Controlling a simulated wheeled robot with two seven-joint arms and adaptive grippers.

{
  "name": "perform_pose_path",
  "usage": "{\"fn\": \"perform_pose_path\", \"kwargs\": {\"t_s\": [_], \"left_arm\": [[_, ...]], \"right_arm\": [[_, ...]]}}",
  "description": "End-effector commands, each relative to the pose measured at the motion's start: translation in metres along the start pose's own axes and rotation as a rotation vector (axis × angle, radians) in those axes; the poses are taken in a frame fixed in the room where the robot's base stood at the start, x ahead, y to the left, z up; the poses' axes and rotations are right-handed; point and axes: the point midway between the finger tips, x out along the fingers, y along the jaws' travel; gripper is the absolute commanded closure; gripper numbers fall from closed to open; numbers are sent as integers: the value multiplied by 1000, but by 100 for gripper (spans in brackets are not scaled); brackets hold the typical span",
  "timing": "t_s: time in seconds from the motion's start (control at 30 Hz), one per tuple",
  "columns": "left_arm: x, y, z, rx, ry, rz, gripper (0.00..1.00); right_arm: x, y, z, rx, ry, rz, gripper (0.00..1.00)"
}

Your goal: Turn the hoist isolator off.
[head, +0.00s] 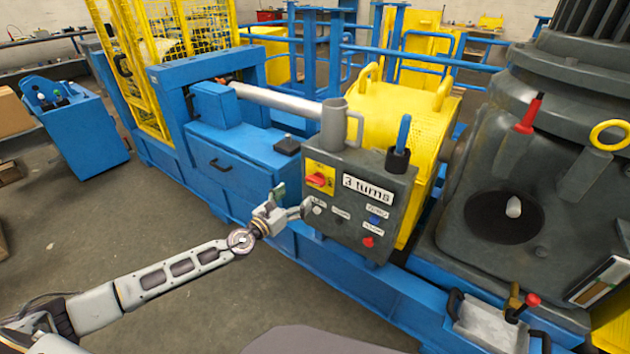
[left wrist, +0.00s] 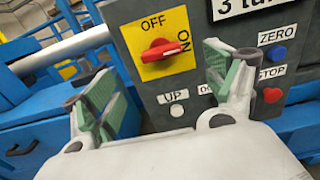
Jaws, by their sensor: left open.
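The hoist isolator is a red rotary handle (head: 318,180) on a yellow plate at the upper left of the grey control box. In the left wrist view the red handle (left wrist: 163,50) lies roughly level across the yellow plate (left wrist: 135,40). "OFF" is printed above it and "ON" at its right end, so the handle lines up with ON. My left gripper (head: 292,200) is open and empty, in front of the box, below and left of the handle. In the left wrist view its green-padded fingers (left wrist: 160,82) stand apart either side of the handle, not visibly touching it. My right gripper is not in view.
The box (head: 350,215) also carries UP, ZERO (left wrist: 277,54) and red STOP (left wrist: 272,95) buttons, and a "3 turns" label (head: 368,190). A grey mug (head: 334,125) and a blue-handled tool (head: 403,132) stand on top. Open floor (head: 190,300) lies at the left.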

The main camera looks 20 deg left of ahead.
Motion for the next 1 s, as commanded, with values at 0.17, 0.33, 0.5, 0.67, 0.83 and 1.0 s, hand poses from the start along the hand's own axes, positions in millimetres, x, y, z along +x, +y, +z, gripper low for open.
{"fn": "perform_pose_path", "kwargs": {"t_s": [0.17,0.33,0.5,0.67,0.83,1.0], "left_arm": [[14,0,1,-3,-1,1,14],[26,-1,0,-2,-1,-1,14],[39,0,1,-2,-2,0,14],[51,0,1,-1,-1,0,14],[65,0,1,-2,-1,0,14],[78,0,0,-2,-1,0,14]], "right_arm": [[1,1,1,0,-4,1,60],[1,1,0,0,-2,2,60],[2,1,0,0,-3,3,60],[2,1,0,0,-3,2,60],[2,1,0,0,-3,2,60],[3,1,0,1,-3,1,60]]}}
